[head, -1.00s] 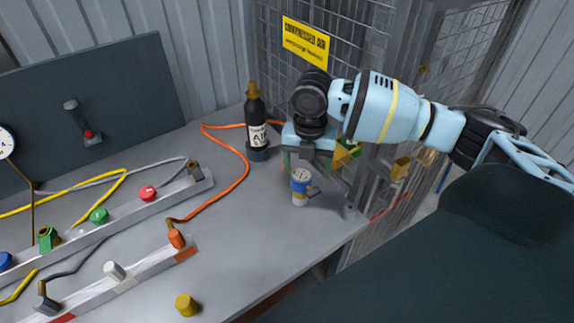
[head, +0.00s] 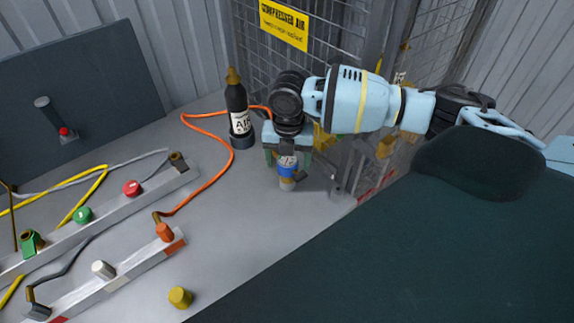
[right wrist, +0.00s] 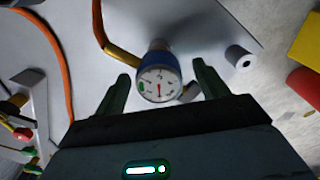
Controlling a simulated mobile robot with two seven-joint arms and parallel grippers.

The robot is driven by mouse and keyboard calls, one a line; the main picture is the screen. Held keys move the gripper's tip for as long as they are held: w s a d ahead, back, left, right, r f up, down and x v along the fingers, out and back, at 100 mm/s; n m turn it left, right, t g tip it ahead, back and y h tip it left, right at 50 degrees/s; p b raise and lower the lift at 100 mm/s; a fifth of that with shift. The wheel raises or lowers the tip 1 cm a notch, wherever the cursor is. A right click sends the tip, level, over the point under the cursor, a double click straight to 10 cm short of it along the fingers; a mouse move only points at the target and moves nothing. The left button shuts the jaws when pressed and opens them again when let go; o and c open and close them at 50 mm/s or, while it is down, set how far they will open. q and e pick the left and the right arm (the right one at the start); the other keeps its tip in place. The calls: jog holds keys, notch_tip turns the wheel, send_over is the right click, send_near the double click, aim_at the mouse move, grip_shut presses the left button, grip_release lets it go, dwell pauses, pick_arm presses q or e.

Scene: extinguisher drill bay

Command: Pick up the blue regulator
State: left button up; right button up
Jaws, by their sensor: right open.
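The blue regulator (head: 287,169) stands on the grey bench near its right edge, with a blue body, a pale lower part and a gauge. In the right wrist view the regulator (right wrist: 157,75) shows its white dial with a red needle, between the fingertips. My right gripper (head: 287,160) is over the regulator in the head view. In the right wrist view the right gripper (right wrist: 160,82) is open, with a finger on each side of the regulator and gaps visible. Its fingertips are partly hidden in the head view. My left gripper is not in view.
A black air cylinder (head: 238,115) stands just left of the regulator, with an orange hose (head: 222,173) curving past it. A mesh cage (head: 340,50) rises behind. A yellow cap (head: 180,297) sits near the bench's front edge. Rails with coloured fittings lie at left.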

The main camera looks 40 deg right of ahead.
jog(key=shift+f, duration=1.45)
jog(key=c, duration=1.1)
jog(key=shift+r, duration=0.2)
